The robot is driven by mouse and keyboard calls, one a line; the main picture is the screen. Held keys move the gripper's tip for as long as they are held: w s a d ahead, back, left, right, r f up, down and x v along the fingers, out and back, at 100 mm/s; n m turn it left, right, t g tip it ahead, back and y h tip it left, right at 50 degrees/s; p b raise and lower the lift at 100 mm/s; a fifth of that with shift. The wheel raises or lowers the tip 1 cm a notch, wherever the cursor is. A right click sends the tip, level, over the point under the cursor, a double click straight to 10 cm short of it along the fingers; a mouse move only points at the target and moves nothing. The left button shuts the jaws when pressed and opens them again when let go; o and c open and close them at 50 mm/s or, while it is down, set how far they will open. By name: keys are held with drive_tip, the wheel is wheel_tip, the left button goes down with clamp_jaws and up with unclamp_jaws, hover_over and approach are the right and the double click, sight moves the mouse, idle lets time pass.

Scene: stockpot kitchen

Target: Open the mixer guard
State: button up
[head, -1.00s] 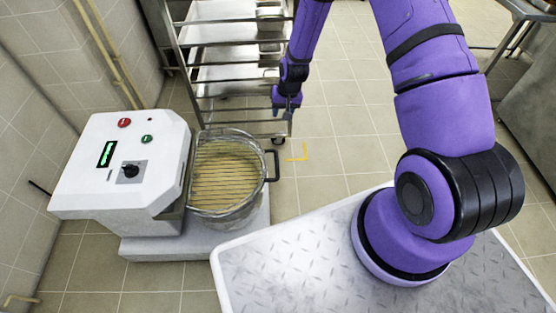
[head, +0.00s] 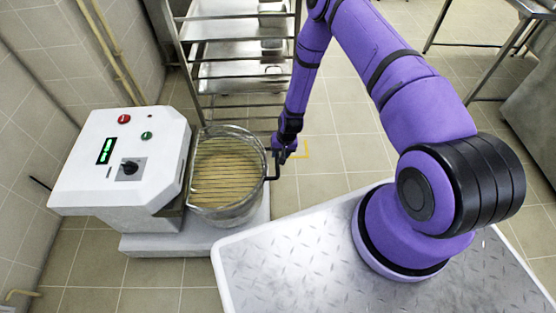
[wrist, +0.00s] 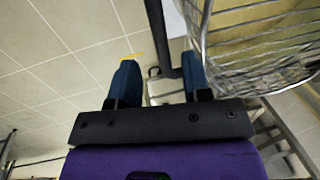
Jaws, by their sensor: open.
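The mixer (head: 150,210) stands at the left, a white body with a round bowl. Its wire guard (head: 222,165) lies down over the bowl, and pale contents show through the bars. The guard's black handle (head: 272,177) juts out at the bowl's right side. My gripper (head: 279,152) is at this handle. In the wrist view the guard (wrist: 262,40) is at the upper right, and the black handle bar (wrist: 160,35) runs between the two blue fingertips of my gripper (wrist: 160,75). The fingers are open, with a gap visible on each side of the bar.
The mixer's panel carries a red button (head: 124,119), a green button (head: 146,135), a black knob (head: 130,169) and a lit green display. A metal rack (head: 240,75) with trays stands behind the mixer. The tiled floor (head: 340,120) to the right of the bowl is clear.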

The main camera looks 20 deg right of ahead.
drive_tip(key=shift+w+a+f, duration=0.1)
drive_tip(key=shift+a+f, duration=0.05)
drive_tip(key=shift+f, duration=0.7)
drive_tip(key=shift+w+a+f, duration=0.1)
drive_tip(key=shift+a+f, duration=0.1)
drive_tip(key=shift+f, duration=0.7)
drive_tip(key=shift+a+f, duration=0.15)
drive_tip(key=shift+f, duration=0.7)
clamp_jaws()
